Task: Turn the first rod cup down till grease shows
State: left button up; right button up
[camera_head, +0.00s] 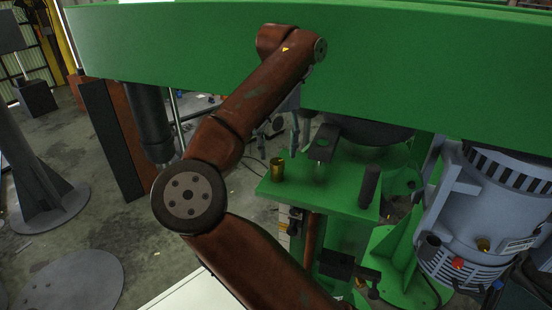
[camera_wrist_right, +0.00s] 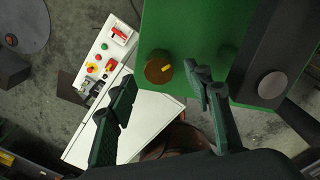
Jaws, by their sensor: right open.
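The rod cup, a small brass-coloured cup (camera_head: 277,169), stands at the left edge of a green machine bracket (camera_head: 335,196). No grease can be made out. My left gripper is not in view.
A dark clamp block (camera_head: 324,142) and a dark upright cylinder (camera_head: 369,186) stand on the bracket near the cup. A large green beam (camera_head: 400,75) spans above. A grey motor (camera_head: 485,215) is at right. A white control cabinet (camera_wrist_right: 148,122) lies below.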

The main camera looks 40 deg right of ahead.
aim_at(277, 161)
notch_tip(277, 161, down, 3)
jog(key=shift+w+a+f, duration=0.1)
jog(key=shift+w+a, duration=0.05)
jog(key=shift+f, duration=0.2)
jog(key=shift+c, duration=0.5)
jog(key=c, duration=1)
jog(key=shift+c, duration=0.2)
